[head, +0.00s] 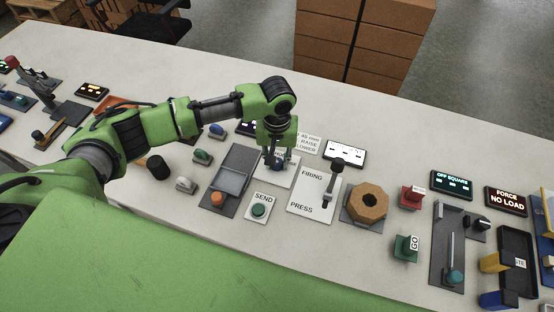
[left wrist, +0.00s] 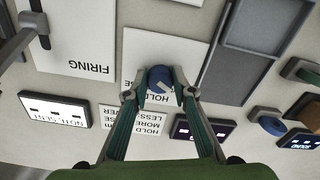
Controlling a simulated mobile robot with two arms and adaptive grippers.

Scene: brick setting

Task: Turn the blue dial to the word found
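The blue dial (left wrist: 160,78) sits on a white plate (left wrist: 143,52) with dark lettering, upside down in the left wrist view; part reads like HOLD. A pale mark shows on the dial's top. I cannot make out the word found. In the head view the dial (head: 277,166) is mostly hidden under my left gripper (head: 276,158). In the left wrist view the left gripper's fingers (left wrist: 158,88) stand on both sides of the dial and appear closed against it. My right gripper is in neither view.
A lever on the FIRING/PRESS plate (head: 314,202) stands to the right. A grey panel (head: 233,170) and the green SEND button (head: 259,210) are close by at the left and front. A wooden ring (head: 369,203) and a lit display (head: 345,152) lie further right.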

